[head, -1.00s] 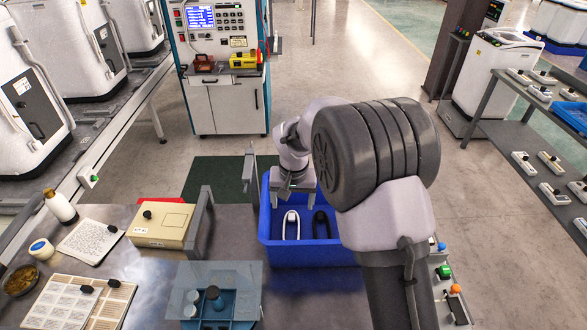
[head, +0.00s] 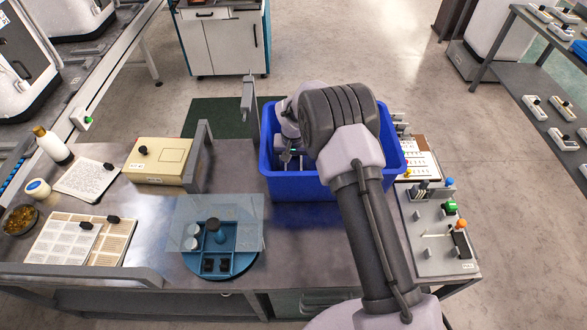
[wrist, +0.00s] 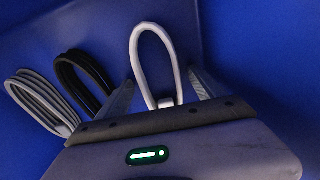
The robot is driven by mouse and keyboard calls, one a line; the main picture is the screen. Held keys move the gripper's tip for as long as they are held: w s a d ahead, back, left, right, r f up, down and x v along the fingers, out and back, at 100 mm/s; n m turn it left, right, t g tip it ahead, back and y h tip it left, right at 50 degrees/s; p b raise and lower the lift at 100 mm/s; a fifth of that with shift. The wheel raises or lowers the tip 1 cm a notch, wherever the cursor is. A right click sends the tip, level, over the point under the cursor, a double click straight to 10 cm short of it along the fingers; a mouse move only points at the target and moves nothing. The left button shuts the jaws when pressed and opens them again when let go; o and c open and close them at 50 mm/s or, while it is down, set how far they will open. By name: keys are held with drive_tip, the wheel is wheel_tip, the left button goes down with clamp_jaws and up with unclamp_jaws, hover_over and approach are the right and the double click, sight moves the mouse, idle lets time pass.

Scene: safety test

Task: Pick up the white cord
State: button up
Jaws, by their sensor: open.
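The white cord (wrist: 138,50) is a narrow upright loop in the wrist view, lying inside the blue bin (head: 318,188). My gripper (wrist: 162,78) is open, with one finger on each side of the loop's lower part. The cord's lower end and plug sit close to the gripper body, and I cannot tell whether a finger touches it. In the head view my gripper (head: 290,157) is down inside the bin, and my arm hides much of the bin's inside.
A black cord (wrist: 72,68) and a grey coiled cord (wrist: 38,98) lie left of the white one. A metal post (head: 248,97) stands beside the bin. A clear-lidded blue tray (head: 235,262) and a switch panel (head: 432,240) are on the workbench (head: 160,215).

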drive_tip(key=c, duration=1.6)
